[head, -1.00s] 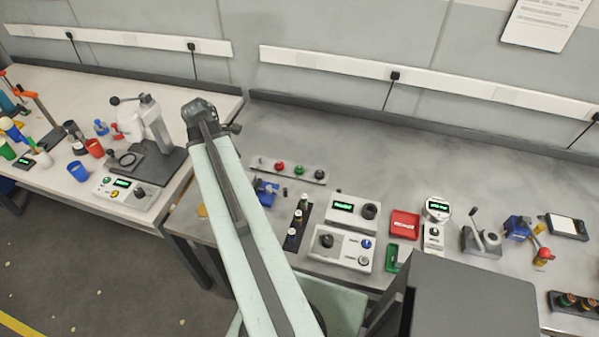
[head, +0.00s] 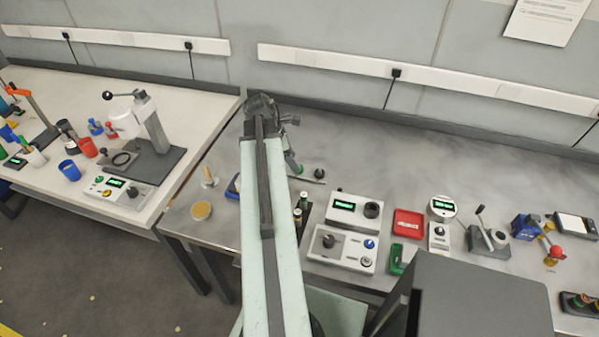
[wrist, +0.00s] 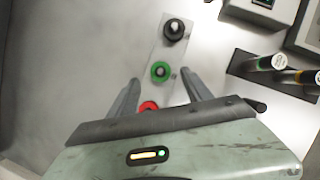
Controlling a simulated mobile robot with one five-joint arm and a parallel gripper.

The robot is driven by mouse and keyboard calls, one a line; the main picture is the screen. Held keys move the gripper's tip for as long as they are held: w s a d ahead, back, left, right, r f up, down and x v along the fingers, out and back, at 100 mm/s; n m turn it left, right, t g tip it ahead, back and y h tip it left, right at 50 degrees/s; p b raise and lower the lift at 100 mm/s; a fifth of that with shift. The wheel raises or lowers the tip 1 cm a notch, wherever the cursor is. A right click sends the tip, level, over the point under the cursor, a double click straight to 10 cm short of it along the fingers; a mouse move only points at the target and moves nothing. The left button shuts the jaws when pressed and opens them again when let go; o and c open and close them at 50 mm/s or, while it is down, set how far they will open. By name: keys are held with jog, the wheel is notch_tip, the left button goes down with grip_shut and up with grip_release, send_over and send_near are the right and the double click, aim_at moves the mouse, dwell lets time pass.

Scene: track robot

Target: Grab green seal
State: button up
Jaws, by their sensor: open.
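The green seal (wrist: 160,71) is a round green ring with a dark centre, on a pale strip (wrist: 161,52) in the wrist view. A red seal (wrist: 148,106) lies nearer my gripper and is partly hidden by it. A black-knobbed piece (wrist: 174,29) stands at the far end of the strip. My gripper (wrist: 160,78) is open, with one finger on each side of the strip and the green seal between the tip lines. Nothing is held. I cannot tell the height of the fingers above the strip. In the head view my arm hides most of the strip; the black-knobbed piece (head: 319,173) shows.
In the head view, control boxes (head: 342,248), a red tray (head: 408,224) and a lever device (head: 487,238) stand further right. The bench behind is clear.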

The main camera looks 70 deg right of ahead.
jog(key=b+x, duration=0.2)
jog(key=x, duration=0.1)
jog(key=shift+a+f, duration=0.1)
jog(key=shift+f, duration=0.15)
jog(key=shift+s+r, duration=0.1)
jog(key=shift+r, duration=0.1)
grip_shut()
notch_tip(320, 180, up, 10)
jog(key=p, duration=1)
